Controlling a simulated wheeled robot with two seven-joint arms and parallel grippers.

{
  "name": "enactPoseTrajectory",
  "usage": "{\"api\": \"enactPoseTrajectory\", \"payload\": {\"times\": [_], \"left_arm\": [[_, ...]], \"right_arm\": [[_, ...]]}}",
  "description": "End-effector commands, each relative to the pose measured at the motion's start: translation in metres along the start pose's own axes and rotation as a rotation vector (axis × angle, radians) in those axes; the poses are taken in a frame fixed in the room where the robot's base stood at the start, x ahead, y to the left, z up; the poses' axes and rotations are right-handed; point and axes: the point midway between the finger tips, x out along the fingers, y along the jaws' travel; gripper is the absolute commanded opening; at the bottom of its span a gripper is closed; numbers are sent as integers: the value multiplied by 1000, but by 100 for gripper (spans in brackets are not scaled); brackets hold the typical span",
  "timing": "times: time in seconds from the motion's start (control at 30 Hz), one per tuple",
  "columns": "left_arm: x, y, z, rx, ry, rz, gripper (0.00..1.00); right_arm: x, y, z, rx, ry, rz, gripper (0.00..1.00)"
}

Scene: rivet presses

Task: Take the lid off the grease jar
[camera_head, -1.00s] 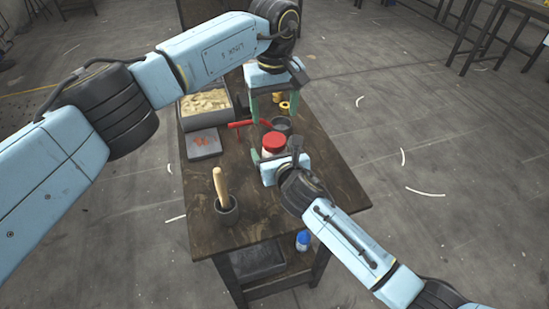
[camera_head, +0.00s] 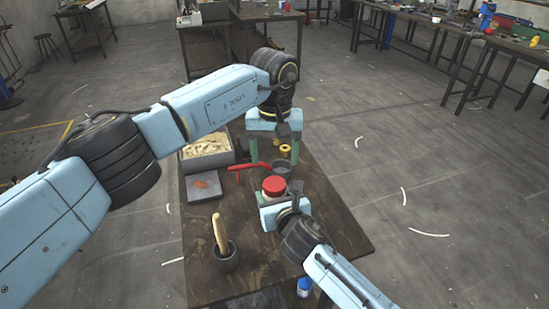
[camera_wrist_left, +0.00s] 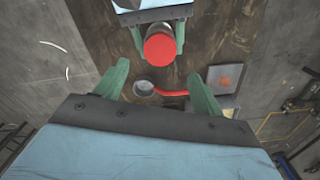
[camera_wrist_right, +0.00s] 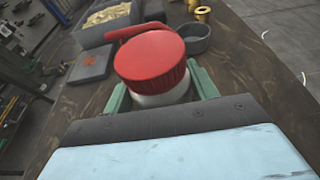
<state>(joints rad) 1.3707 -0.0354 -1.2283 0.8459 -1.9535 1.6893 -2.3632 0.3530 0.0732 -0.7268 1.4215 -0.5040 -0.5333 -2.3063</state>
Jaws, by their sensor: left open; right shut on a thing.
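The grease jar has a pale body (camera_wrist_right: 160,97) and a red lid (camera_head: 274,185), which sits on top of it. My right gripper (camera_wrist_right: 160,92) is shut on the jar's body below the lid; the lid also shows in the left wrist view (camera_wrist_left: 159,47). My left gripper (camera_head: 268,163) is open and empty. It hangs above the table's far part, behind the jar, with its green fingers spread. In the left wrist view its fingertips (camera_wrist_left: 157,75) show apart from the lid.
A small grey bowl (camera_head: 282,168) and a red-handled tool (camera_head: 250,167) lie close behind the jar. A bin of pale material (camera_head: 207,146) and a grey tray (camera_head: 203,186) are at left. Brass rings (camera_head: 284,150) lie at the back.

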Motion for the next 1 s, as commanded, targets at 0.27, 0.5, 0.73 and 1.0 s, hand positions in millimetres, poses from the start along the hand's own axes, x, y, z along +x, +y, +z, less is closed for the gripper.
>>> {"api": "enactPoseTrajectory", "payload": {"times": [0.27, 0.5, 0.73, 1.0], "left_arm": [[31, 0, 1, 35, -4, 0, 69], [66, 0, 0, 33, -2, 1, 69], [79, 0, 0, 35, 0, 1, 69], [80, 0, 0, 34, 0, 0, 65]], "right_arm": [[0, 0, -1, 0, 2, 0, 0], [0, 0, -1, 0, 2, 0, 0], [0, 0, -1, -1, 2, 0, 0], [0, 0, -1, -1, 2, 0, 0]]}}
